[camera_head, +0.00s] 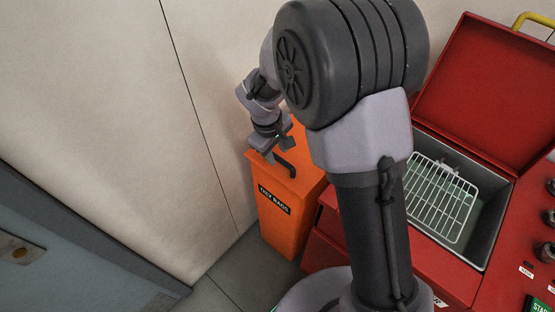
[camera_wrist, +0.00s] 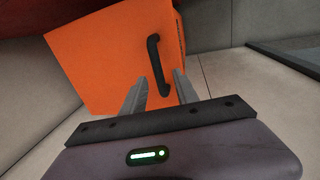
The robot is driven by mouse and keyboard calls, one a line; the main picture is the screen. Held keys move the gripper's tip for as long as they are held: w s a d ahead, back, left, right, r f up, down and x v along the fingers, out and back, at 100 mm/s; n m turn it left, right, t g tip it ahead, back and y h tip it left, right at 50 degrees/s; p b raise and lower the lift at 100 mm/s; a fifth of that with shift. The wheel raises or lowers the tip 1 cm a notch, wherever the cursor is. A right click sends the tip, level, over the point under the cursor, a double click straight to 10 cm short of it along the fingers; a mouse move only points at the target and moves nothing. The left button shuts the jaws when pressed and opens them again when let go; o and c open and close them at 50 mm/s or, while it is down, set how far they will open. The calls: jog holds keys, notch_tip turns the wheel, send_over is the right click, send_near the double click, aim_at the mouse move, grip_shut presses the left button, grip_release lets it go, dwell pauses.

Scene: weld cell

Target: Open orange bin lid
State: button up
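The orange bin (camera_head: 280,222) stands against the wall in the head view, with a dark label reading "OILY RAGS" on its front. Its orange lid (camera_head: 307,162) looks shut, and it fills the upper middle of the wrist view (camera_wrist: 108,55). A black bar handle (camera_head: 286,168) is on the lid; it also shows in the wrist view (camera_wrist: 154,58). My gripper (camera_head: 278,153) is over the lid at the handle. In the wrist view its two grey fingers (camera_wrist: 160,77) are apart, with the lower part of the handle between them in the picture. Whether they touch it is unclear.
A red parts washer with its red lid (camera_head: 485,85) raised stands to the right of the bin, with a wire basket (camera_head: 441,196) in its basin. A pale wall (camera_head: 110,120) is behind and left. A grey-blue surface (camera_head: 70,255) is at lower left. Some tiled floor (camera_head: 215,290) is free.

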jog(key=shift+w+d+f, duration=0.1)
jog(key=shift+w+f, duration=0.05)
jog(key=shift+f, duration=0.45)
jog(key=shift+w+d+f, duration=0.1)
jog(key=shift+w+f, duration=0.05)
jog(key=shift+f, duration=0.45)
grip_shut()
dwell(0.5)
